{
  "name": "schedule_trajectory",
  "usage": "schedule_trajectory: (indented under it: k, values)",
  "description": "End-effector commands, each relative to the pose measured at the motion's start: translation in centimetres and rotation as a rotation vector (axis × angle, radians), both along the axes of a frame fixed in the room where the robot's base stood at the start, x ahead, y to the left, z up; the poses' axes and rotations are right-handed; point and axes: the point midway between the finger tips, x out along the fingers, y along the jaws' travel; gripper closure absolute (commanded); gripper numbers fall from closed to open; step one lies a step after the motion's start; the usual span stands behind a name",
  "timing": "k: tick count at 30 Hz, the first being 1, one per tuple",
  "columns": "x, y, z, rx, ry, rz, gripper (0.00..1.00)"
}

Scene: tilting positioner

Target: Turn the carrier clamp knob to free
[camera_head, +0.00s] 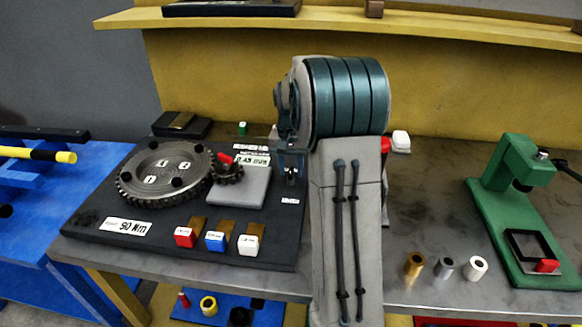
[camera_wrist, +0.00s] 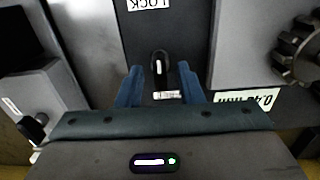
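The carrier clamp knob (camera_wrist: 159,66) is a small black knob with a white line along it, seen in the wrist view. Its line runs nearly straight up and down in that picture, towards an upside-down LOCK label (camera_wrist: 149,3). A smaller white label (camera_wrist: 167,95) lies on the other side of the knob. My gripper (camera_wrist: 160,76) is open, with one blue finger apart on each side of the knob. I cannot tell whether the fingertips reach down around it.
A large gear (camera_head: 165,171) and a small pinion (camera_head: 227,169) stand left of my gripper, beside a grey block (camera_head: 240,187). Red, blue and white blocks (camera_head: 215,241) line the plate's front. A green press (camera_head: 525,210) and several sleeves (camera_head: 446,268) are at the right.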

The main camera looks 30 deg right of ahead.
Motion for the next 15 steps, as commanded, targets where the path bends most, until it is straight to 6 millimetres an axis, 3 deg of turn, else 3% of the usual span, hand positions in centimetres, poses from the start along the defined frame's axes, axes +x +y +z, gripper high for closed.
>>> schedule_trajectory:
  k: [6, 10, 15]
  values:
    - [-0.01, 0.01, -0.02, 0.000, 0.000, 0.000, 0.66]
    - [0.00, 0.01, -0.01, 0.000, 0.000, 0.000, 1.00]
    - [-0.01, 0.01, 0.00, 0.000, 0.000, 0.001, 1.00]
